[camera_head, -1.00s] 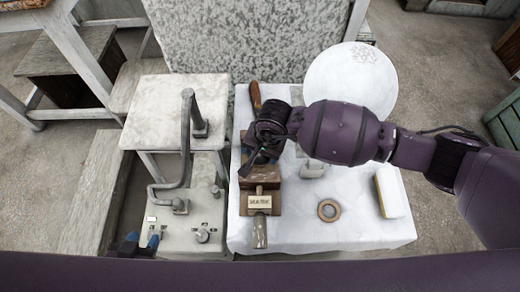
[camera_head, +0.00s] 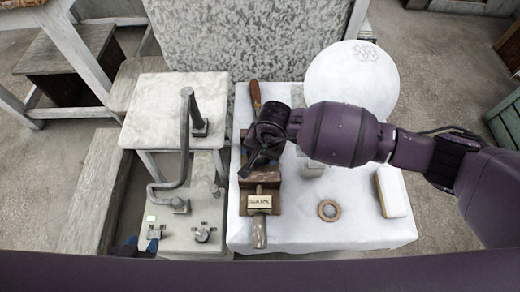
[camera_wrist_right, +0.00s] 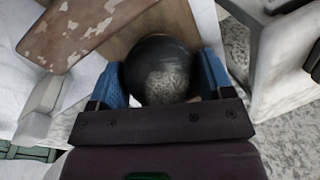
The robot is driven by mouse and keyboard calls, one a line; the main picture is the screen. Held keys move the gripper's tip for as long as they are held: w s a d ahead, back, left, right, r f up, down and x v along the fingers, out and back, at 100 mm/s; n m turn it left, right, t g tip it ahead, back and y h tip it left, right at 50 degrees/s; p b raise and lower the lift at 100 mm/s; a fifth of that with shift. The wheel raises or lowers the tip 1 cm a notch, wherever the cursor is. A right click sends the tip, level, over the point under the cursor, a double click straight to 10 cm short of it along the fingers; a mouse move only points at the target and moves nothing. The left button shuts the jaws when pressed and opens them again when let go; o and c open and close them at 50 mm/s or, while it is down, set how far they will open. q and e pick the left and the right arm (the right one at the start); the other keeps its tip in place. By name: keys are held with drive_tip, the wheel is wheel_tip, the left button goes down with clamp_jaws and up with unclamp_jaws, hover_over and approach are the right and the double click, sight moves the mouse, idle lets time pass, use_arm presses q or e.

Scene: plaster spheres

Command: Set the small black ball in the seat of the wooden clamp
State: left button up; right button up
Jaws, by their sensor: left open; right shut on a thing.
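The small black ball (camera_wrist_right: 162,70) sits between the blue fingers of my right gripper (camera_wrist_right: 162,80), which is shut on it. In the head view my right gripper (camera_head: 256,160) is over the back part of the wooden clamp (camera_head: 262,188) and hides the ball and the seat. Brown wood of the clamp (camera_wrist_right: 150,22) shows right behind the ball in the wrist view; I cannot tell whether they touch. The clamp has a pale label in front. Only the blue fingertips of my left gripper (camera_head: 141,247) show at the bottom left, open and empty.
The clamp stands on a white-covered table (camera_head: 330,232). A tan ring (camera_head: 328,210), a white-and-yellow block (camera_head: 393,191), a round white disc (camera_head: 350,75) and a wooden handle (camera_head: 255,95) are around it. A grey pipe (camera_head: 186,130) rises at left.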

use_arm(q)
drive_tip(key=shift+w, duration=0.15)
use_arm(e)
drive_tip(key=shift+f, duration=0.2)
drive_tip(key=o, duration=1.3)
use_arm(q)
drive_tip(key=shift+s+f, duration=0.2)
drive_tip(key=shift+s, duration=0.25)
drive_tip(key=shift+w+r, duration=0.1)
use_arm(e)
drive_tip(key=shift+r, duration=0.1)
drive_tip(key=shift+r+p, duration=0.55)
drive_tip(key=shift+r, duration=0.65)
drive_tip(key=shift+r+p, duration=0.35)
drive_tip(key=shift+r, duration=0.35)
use_arm(q)
drive_tip(key=shift+w+r+t, duration=0.15)
drive_tip(key=shift+w+r, duration=0.2)
drive_tip(key=shift+r, duration=0.4)
drive_tip(key=shift+w+r+t, duration=0.15)
drive_tip(key=shift+w+r, duration=0.2)
drive_tip(key=shift+r, duration=0.4)
drive_tip(key=shift+w+r, duration=0.1)
drive_tip(key=shift+w, duration=0.2)
